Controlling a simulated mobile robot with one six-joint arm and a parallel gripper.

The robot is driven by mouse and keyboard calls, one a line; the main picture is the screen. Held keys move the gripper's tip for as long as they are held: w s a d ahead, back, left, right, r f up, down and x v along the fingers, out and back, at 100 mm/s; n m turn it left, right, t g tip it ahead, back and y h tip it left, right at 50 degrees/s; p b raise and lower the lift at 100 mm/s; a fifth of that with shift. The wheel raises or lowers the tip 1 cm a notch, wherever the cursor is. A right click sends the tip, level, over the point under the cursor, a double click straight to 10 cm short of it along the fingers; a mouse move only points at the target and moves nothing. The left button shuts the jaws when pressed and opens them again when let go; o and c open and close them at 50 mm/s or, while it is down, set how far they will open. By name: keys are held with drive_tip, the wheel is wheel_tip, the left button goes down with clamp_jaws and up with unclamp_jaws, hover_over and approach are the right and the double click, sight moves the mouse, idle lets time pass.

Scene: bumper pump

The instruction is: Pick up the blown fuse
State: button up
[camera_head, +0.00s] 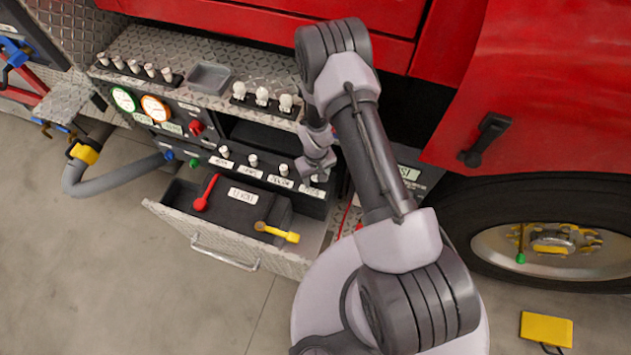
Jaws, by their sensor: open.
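A row of small white-topped fuses stands along the lower panel: one at the left (224,152), one beside it (253,160), a third (284,170), and one at the right end (319,178) partly hidden by my gripper. White labels sit below them, too small to read surely. I cannot tell which fuse is blown. My gripper (317,168) is open and points down at the right end of the row, close to the last fuse. Whether it touches that fuse is unclear.
Several white-topped pieces (135,67) stand in a rack on the upper ledge, beside an empty grey tray (208,78) and white bulbs (262,97). Below, an open drawer (225,238) holds red and yellow-handled tools. The red truck body (560,80) and wheel (545,235) are at right.

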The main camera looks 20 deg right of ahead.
clamp_jaws()
idle(0.3)
